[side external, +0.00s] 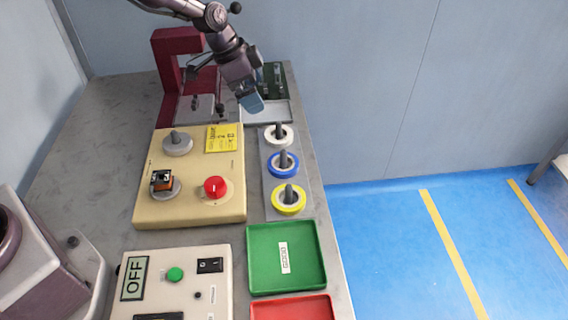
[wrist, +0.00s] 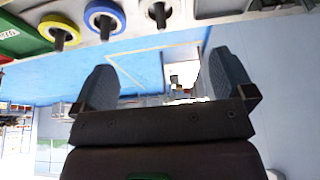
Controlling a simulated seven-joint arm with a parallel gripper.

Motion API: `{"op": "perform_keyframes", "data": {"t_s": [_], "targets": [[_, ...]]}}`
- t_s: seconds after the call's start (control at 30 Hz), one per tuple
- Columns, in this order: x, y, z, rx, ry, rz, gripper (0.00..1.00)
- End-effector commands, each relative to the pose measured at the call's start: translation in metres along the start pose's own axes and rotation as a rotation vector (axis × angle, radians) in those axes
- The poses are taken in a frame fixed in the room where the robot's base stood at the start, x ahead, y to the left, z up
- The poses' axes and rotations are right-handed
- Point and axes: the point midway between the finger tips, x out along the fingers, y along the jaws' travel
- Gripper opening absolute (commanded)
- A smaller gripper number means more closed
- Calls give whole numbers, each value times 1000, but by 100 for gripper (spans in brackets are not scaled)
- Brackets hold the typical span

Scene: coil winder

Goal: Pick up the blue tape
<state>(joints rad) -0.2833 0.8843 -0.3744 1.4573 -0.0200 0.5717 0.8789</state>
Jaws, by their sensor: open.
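The blue tape (side external: 283,168) is a blue roll with a white inner ring on a dark peg. It sits in the middle of a grey rack, between a white tape (side external: 278,139) and a yellow tape (side external: 288,203). In the wrist view the blue tape (wrist: 104,17) shows at the top, left of the white tape (wrist: 159,10). My gripper (side external: 252,104) is above and behind the rack, near its white-tape end. In the wrist view my gripper (wrist: 160,78) has its two blue-grey fingers wide apart, with nothing between them.
A beige winder box (side external: 211,203) with a red knob stands left of the rack. A green tray (side external: 304,256) and a red tray (side external: 290,310) lie in front. A dark red frame (side external: 166,75) stands at the back left. Beyond the table's right edge is blue floor.

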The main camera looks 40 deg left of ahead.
Motion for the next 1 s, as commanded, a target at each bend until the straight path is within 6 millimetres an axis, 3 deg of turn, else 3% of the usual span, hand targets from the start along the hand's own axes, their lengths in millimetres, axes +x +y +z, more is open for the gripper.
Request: {"op": "perform_keyframes", "data": {"t_s": [0.17,0.3,0.37,0.53,0.63,0.8,1.0], "targets": [[1,3,-3,8,0,4,100],[15,36,-30,98,-10,27,100],[22,56,-46,202,-38,41,100],[31,104,-71,698,-201,107,100],[25,106,-69,908,-290,148,100],[18,99,-58,1067,-357,209,100],[43,100,-46,1089,-360,223,100]]}}
